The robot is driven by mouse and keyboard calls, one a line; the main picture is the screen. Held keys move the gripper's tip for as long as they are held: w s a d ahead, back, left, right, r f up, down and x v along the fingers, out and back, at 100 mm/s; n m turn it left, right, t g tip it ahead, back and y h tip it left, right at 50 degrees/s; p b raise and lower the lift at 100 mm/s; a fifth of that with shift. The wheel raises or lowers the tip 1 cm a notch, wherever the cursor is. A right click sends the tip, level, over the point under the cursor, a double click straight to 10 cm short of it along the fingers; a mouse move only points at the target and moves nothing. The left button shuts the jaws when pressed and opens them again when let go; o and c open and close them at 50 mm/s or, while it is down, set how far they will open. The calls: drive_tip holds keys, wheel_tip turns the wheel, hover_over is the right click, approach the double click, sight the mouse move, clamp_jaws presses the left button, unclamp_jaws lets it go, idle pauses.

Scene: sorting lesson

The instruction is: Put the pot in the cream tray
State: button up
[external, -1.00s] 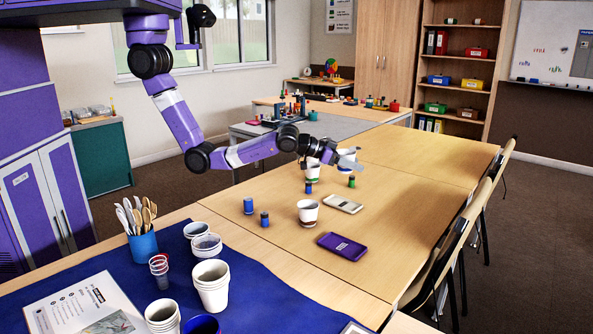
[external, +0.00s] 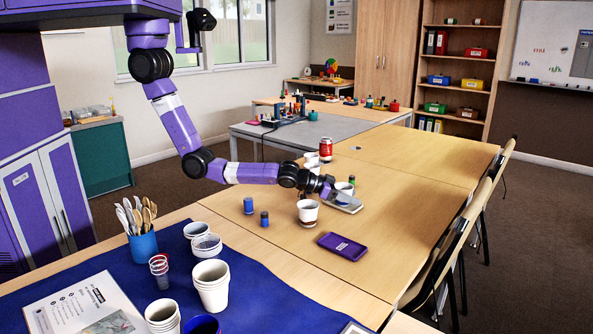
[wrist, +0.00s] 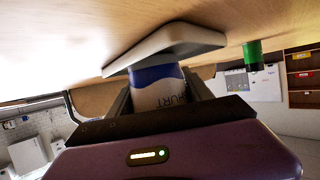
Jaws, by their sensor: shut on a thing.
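The white and blue pot (wrist: 158,88), with dark lettering, is between the two fingers of my gripper (wrist: 161,97) in the wrist view. In the external view my gripper (external: 333,190) is shut on the pot (external: 344,187), which looks upright. The shallow cream tray (external: 348,206) lies on the table directly under the pot. In the upside-down wrist view the pot's base meets or nearly meets the tray (wrist: 180,42); I cannot tell whether it touches. My gripper hides part of the tray in the external view.
A white cup with a brown band (external: 308,211) stands just left of the tray. A green cylinder (external: 352,179) stands behind it, also in the wrist view (wrist: 252,50). A red can (external: 326,149) is farther back. The table's right side is clear.

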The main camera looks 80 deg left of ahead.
drive_tip(key=shift+f, duration=0.15)
drive_tip(key=o, duration=1.3)
drive_tip(key=shift+r, duration=0.3)
drive_tip(key=p+v, duration=0.1)
drive_tip(key=v, duration=1)
drive_tip(key=shift+s, duration=0.2)
drive_tip(key=shift+s+r, duration=0.15)
drive_tip(key=shift+s, duration=0.1)
